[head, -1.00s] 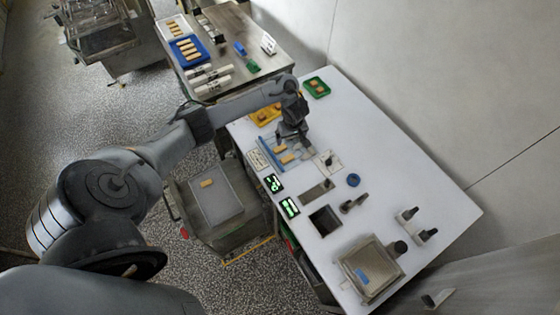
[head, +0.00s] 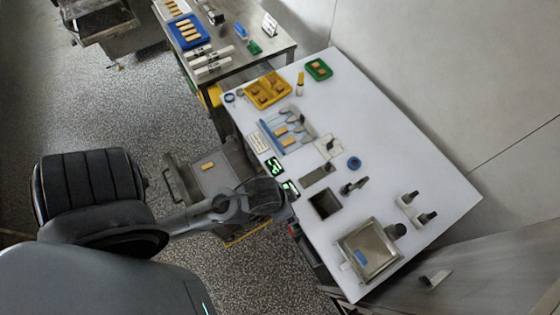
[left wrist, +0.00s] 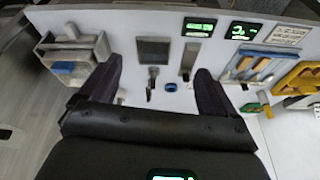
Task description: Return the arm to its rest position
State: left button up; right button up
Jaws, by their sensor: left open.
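My left arm comes in from the left in the head view, low over the floor, and its wrist (head: 262,197) is at the near edge of the white table (head: 400,150). Its fingers do not show clearly there. In the left wrist view my left gripper (left wrist: 159,68) is open, with two dark fingers wide apart and nothing held between them. The table and its fittings lie beyond the fingers. My right gripper is not in view.
The table carries a yellow tray (head: 250,98), a green tray (head: 311,62), a blue rack (head: 266,135) holding bars, a blue ring (head: 354,163) and a metal box (head: 345,243). A grey-topped cart (head: 222,180) stands beside my arm. A metal table (head: 282,42) stands behind.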

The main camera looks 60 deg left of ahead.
pick_arm(q)
jog(key=shift+s+a+r+m, duration=0.1)
jog(key=shift+s+r+m, duration=0.05)
jog(key=shift+s+r, duration=0.3)
jog(key=shift+s+a+r+m, duration=0.1)
jog(key=shift+s+r+m, duration=0.1)
jog(key=shift+s, duration=0.3)
